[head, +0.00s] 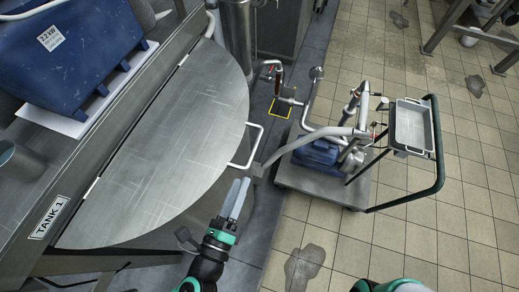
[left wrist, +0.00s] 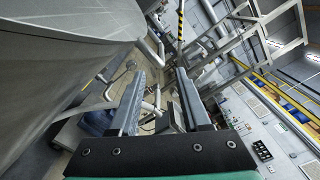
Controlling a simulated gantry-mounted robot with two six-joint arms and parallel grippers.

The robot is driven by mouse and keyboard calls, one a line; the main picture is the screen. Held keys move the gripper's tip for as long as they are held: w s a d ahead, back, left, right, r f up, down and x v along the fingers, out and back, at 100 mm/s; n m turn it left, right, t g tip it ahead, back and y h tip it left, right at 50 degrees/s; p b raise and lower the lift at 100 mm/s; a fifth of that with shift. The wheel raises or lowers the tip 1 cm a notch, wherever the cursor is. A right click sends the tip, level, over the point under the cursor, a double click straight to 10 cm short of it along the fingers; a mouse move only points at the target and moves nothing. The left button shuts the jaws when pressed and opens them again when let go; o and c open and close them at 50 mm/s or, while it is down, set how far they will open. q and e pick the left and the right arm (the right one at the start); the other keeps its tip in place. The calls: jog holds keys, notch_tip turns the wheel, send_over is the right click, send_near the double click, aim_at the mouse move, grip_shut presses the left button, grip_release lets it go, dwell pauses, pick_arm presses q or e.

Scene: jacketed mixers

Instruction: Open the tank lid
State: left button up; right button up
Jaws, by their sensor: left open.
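The tank lid (head: 170,150) is a grey half-round metal plate. It lies flat, with its straight hinged edge towards the upper left, beside the TANK 1 label (head: 49,217). A pale bar handle (head: 258,146) sticks out from its curved edge on the right. My left gripper (head: 241,181) is open and empty in the head view, just below the handle and apart from it in the picture. In the left wrist view its two fingers (left wrist: 160,75) stand apart with nothing clear between them. The curved grey tank side (left wrist: 60,45) fills that view's upper left.
A pump trolley (head: 335,185) with pipes and a metal tray (head: 411,126) stands right of the tank. A blue motor housing (head: 75,45) sits at upper left. Tiled floor (head: 440,230) is open at lower right. Metal railings (left wrist: 245,35) show in the wrist view.

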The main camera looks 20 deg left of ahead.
aim_at(253, 150)
pick_arm(q)
jog(key=w, duration=0.7)
jog(key=w+a+p, duration=0.1)
jog(key=w, duration=0.2)
jog(key=shift+w+r, duration=0.1)
jog(key=shift+w, duration=0.3)
grip_shut()
jog(key=shift+r, duration=0.1)
dwell(0.6)
